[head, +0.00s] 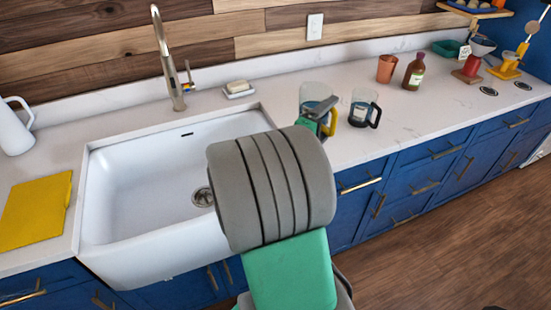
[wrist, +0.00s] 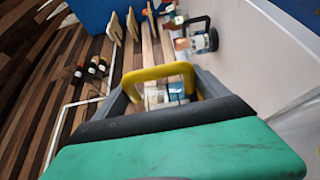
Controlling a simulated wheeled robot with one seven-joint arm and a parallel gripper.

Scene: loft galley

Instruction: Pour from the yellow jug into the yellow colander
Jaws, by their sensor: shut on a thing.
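The yellow jug (head: 314,91) is a clear glass jug with a yellow handle, at the counter just right of the sink in the head view. My gripper (head: 323,113) is shut on its yellow handle, which shows large in the wrist view (wrist: 158,72). The jug looks upright; my arm hides its lower part, so I cannot tell whether it touches the counter. At the far right of the counter is a yellow stand-like piece (head: 508,68), with a pale bowl-shaped top near it. I cannot tell whether this is the yellow colander.
A similar glass jug with a black handle (head: 361,108) stands close to the right. Behind are a copper cup (head: 387,68) and a brown bottle (head: 414,72). A red stand (head: 467,72) is beside the yellow one. The white sink (head: 150,185) lies left. The counter front right is clear.

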